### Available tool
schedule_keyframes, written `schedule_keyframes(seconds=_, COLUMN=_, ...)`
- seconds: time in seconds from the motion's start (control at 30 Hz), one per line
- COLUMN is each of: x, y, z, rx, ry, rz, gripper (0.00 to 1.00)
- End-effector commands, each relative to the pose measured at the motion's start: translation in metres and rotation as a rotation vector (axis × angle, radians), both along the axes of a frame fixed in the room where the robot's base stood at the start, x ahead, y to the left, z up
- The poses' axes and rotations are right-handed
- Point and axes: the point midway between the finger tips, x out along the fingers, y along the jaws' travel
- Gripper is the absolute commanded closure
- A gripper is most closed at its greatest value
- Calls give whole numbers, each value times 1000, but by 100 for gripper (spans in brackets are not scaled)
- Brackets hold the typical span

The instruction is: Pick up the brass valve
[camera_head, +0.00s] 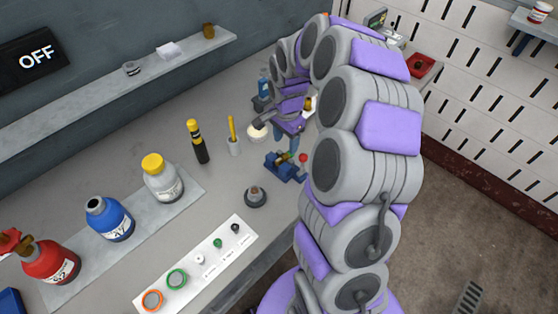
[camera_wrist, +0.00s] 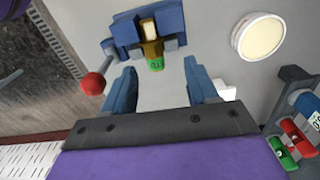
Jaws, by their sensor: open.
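The brass valve (camera_head: 284,157) sits in a small blue vise (camera_head: 278,166) on the grey bench, below my gripper (camera_head: 287,142) in the head view. In the wrist view the brass valve (camera_wrist: 150,48) shows a green end facing my gripper and a pale part between the blue vise jaws (camera_wrist: 126,32). My gripper (camera_wrist: 160,88) is open, its two blue fingers apart with nothing between them. The valve lies just beyond the fingertips, roughly centred between them. I cannot tell the exact height gap.
The vise's red ball handle (camera_wrist: 93,83) is beside the left finger. A round cream-topped thing (camera_wrist: 262,36) and a rack with green and red cylinders (camera_wrist: 300,118) are at the right. Bottles, including a blue one (camera_head: 110,222), and a white labelled strip (camera_head: 190,284) occupy the bench's left side.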

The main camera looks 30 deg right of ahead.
Motion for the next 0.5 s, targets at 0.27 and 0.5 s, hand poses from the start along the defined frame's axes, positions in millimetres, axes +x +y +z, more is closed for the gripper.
schedule_keyframes(seconds=0.27, x=-1, y=-1, z=-19, rx=3, ry=0, rz=-2, gripper=42)
schedule_keyframes(seconds=0.5, x=-2, y=8, z=-50, rx=-10, ry=-1, rz=0, gripper=42)
